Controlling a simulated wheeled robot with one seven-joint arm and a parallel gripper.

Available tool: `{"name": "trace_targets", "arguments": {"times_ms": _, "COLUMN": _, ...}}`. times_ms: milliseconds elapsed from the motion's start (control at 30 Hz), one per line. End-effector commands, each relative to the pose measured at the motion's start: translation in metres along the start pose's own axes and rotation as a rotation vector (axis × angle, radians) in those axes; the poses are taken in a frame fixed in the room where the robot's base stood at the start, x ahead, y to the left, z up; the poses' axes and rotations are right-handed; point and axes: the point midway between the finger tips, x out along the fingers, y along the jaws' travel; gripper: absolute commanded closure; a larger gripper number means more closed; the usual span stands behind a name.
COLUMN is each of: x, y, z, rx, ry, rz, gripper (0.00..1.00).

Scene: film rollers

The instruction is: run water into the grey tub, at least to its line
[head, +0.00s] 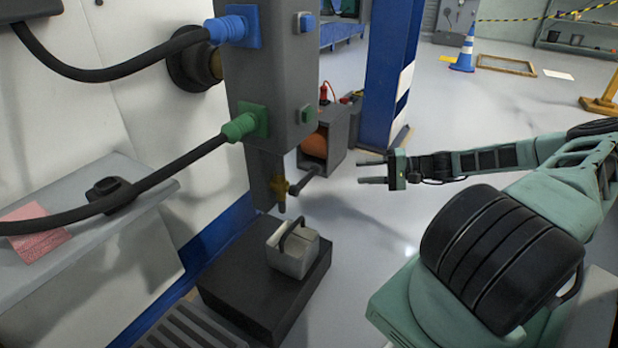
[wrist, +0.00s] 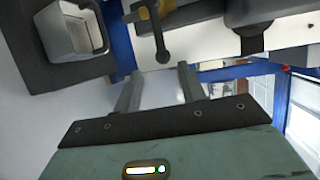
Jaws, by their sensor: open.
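The tap's dark lever (head: 304,181) sticks out to the right in the head view and shows above the fingers in the wrist view (wrist: 162,42). No water stream shows. My gripper (head: 360,172) is open and empty, right of the lever and apart from it. Its fingers point toward the lever (wrist: 159,86).
The black block (head: 252,300) sits beside a grey column (head: 268,75) with blue and green hose connectors. A grey box with an orange object (head: 316,143) stands behind the lever. A blue post (head: 385,75) rises further back.

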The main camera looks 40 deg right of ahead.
Motion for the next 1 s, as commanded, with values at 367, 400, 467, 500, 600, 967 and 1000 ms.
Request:
{"name": "trace_targets", "arguments": {"times_ms": 367, "x": 0.075, "y": 0.005, "z": 0.002, "rx": 0.000, "ry": -0.008, "rz": 0.001, "gripper": 0.59}}
{"name": "trace_targets", "arguments": {"times_ms": 400, "x": 0.083, "y": 0.005, "z": 0.002, "rx": 0.000, "ry": -0.008, "rz": 0.002, "gripper": 0.59}}
{"name": "trace_targets", "arguments": {"times_ms": 467, "x": 0.096, "y": 0.005, "z": 0.002, "rx": 0.001, "ry": -0.008, "rz": 0.002, "gripper": 0.59}}
{"name": "trace_targets", "arguments": {"times_ms": 500, "x": 0.104, "y": 0.005, "z": 0.003, "rx": 0.000, "ry": -0.009, "rz": 0.002, "gripper": 0.59}}
{"name": "trace_targets", "arguments": {"times_ms": 600, "x": 0.124, "y": 0.005, "z": 0.003, "rx": 0.000, "ry": -0.008, "rz": 0.003, "gripper": 0.59}}
{"name": "trace_targets", "arguments": {"times_ms": 967, "x": 0.165, "y": 0.002, "z": 0.002, "rx": 0.001, "ry": -0.005, "rz": 0.004, "gripper": 0.59}}
{"name": "trace_targets", "arguments": {"times_ms": 1000, "x": 0.166, "y": 0.002, "z": 0.002, "rx": 0.001, "ry": -0.004, "rz": 0.004, "gripper": 0.59}}
